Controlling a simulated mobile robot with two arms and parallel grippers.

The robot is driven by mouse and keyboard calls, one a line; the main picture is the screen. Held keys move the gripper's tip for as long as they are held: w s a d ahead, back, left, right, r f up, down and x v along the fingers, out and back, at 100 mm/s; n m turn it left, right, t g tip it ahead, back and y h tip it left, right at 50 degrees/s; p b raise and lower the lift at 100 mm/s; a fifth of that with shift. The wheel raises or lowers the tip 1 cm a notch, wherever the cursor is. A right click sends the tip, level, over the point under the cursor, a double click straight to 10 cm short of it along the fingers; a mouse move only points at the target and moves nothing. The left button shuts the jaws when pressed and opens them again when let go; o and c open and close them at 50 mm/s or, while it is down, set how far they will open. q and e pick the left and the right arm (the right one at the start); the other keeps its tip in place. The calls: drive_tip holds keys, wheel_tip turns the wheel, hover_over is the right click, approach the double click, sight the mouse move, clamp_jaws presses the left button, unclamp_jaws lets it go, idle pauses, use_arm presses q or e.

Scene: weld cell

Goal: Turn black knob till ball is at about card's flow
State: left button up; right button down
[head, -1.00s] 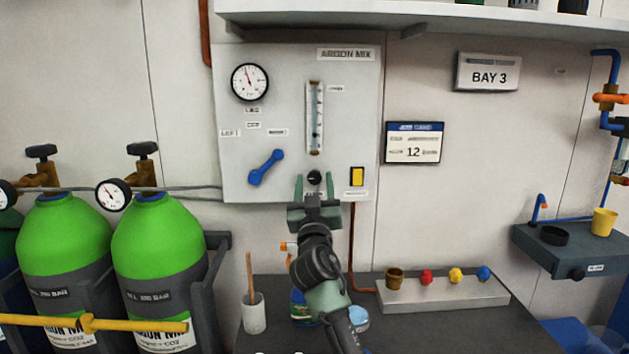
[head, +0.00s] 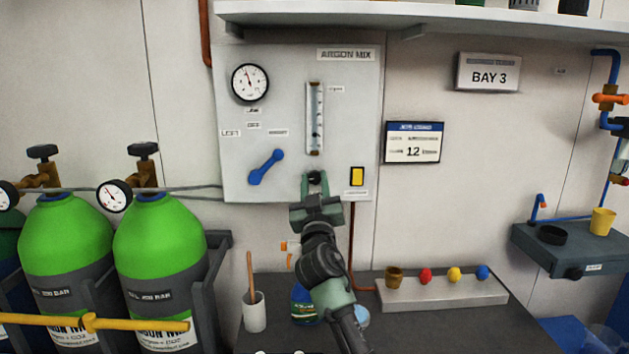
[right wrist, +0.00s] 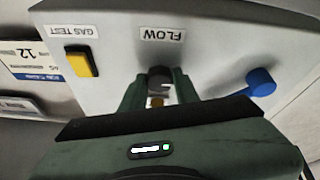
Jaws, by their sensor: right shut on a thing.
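The black knob (head: 314,178) sits low on the grey argon panel (head: 232,95), below the flow tube (head: 315,105). My right gripper (head: 316,184) is shut on the knob, one finger on each side. In the right wrist view the knob (right wrist: 160,80) shows between the fingers, near a FLOW label (right wrist: 162,35). A dark ball (head: 315,133) shows in the lower part of the tube; its exact scale reading is too small to tell. The card (head: 413,143) to the right of the panel shows the number 12. My left gripper is not in view.
A blue lever (head: 266,167) is left of the knob and a yellow switch (head: 357,176) is right of it, both close to my gripper. Green gas cylinders (head: 160,235) stand at left. A bench below holds a cup (head: 254,312) and a rack of coloured caps (head: 440,292).

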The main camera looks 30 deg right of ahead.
drive_tip(key=n+y+p, duration=0.2)
drive_tip(key=n+p, duration=0.1)
drive_tip(key=n, duration=0.1)
drive_tip(key=n+y+p, duration=0.2)
drive_tip(key=n+p, duration=0.2)
drive_tip(key=r+n+t+y+p, duration=0.1)
drive_tip(key=n+y+p, duration=0.1)
drive_tip(key=n+p, duration=0.1)
drive_tip(key=shift+s+d+n+p, duration=0.15)
drive_tip(key=shift+d+n+p, duration=0.15)
drive_tip(key=shift+n, duration=0.4)
drive_tip(key=n+g+y+p, duration=0.1)
drive_tip(key=n+p, duration=0.3)
drive_tip(key=p, duration=0.2)
drive_tip(key=n+g+y+p, duration=0.1)
drive_tip(key=n+p, duration=0.3)
drive_tip(key=p, duration=0.2)
drive_tip(key=shift+n+y, duration=0.4)
drive_tip(key=shift+s+f+n+g+p, duration=0.15)
drive_tip(key=shift+n+g+p, duration=0.25)
drive_tip(key=shift+n+p, duration=0.55)
drive_tip(key=shift+f, duration=0.15)
drive_tip(key=c, duration=1.1)
unclamp_jaws()
drive_tip(key=shift+a+m, duration=0.1)
drive_tip(key=shift+m, duration=0.15)
drive_tip(key=shift+o, duration=0.2)
